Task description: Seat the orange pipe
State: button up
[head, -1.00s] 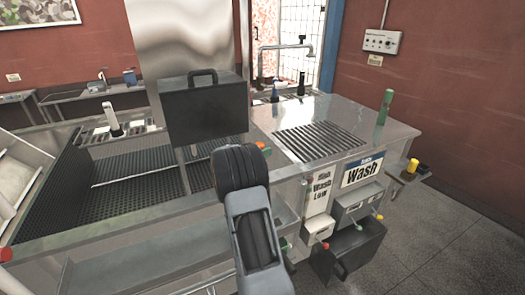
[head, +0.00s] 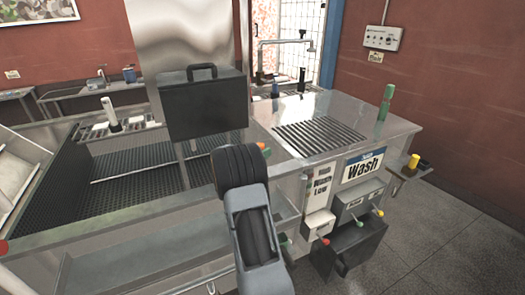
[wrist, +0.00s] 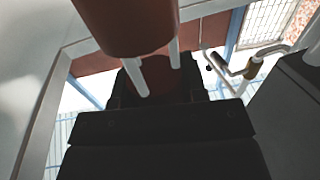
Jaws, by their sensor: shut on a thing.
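My gripper (wrist: 158,76) shows in the wrist view with its two pale fingers against a thick brownish-orange cylinder, the orange pipe (wrist: 125,25). The gripper is shut on the pipe. The far end of the pipe runs out of the top of that view. In the head view my own dark arm hides the gripper and most of what it holds. Only a small orange patch (head: 261,146) shows just right of the arm; I cannot tell whether it is the pipe. No empty seat for the pipe can be made out.
The steel wash station fills the middle, with a slotted drain (head: 318,139). A green pipe (head: 385,104) stands at its right corner. A yellow piece (head: 413,162) sits on a side ledge. A black case (head: 203,105) rises behind my arm. Floor (head: 455,235) at the right is clear.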

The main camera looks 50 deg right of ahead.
jog(key=shift+f, duration=0.25)
jog(key=shift+s+a+f+b, duration=0.1)
jog(key=shift+f+b, duration=0.35)
jog(key=shift+f, duration=0.2)
jog(key=shift+r, duration=0.15)
jog(key=shift+r+p, duration=0.95)
jog(key=shift+r, duration=0.05)
jog(key=shift+r+p, duration=0.2)
jog(key=shift+p, duration=0.15)
dwell(1.2)
